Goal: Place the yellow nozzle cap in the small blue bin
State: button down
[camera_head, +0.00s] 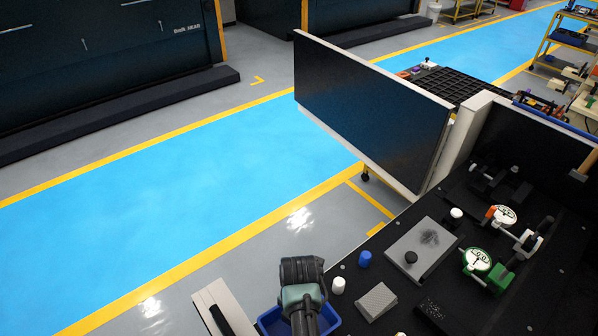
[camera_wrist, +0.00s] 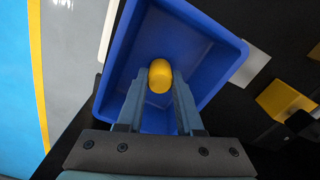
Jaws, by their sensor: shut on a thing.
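The yellow nozzle cap (camera_wrist: 160,76) is between my two fingertips in the wrist view. My gripper (camera_wrist: 159,88) is shut on it. The small blue bin (camera_wrist: 213,62) lies behind the cap in that view, and the cap shows against the inside of the bin. I cannot tell whether the cap touches the bin floor. In the head view my arm hides most of the blue bin (camera_head: 270,319) at the bottom, and the cap and fingertips are hidden there.
A blue cap (camera_head: 365,258) and a white cap (camera_head: 338,285) stand on the black bench right of the bin. A grey plate (camera_head: 420,250), a grey block (camera_head: 376,301) and green-and-white gauges (camera_head: 477,260) stand farther right. A dark upright panel (camera_head: 370,110) borders the bench at the back.

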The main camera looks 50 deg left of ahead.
jog(key=shift+f, duration=0.2)
jog(key=c, duration=0.6)
grip_release()
jog(key=shift+o, duration=0.2)
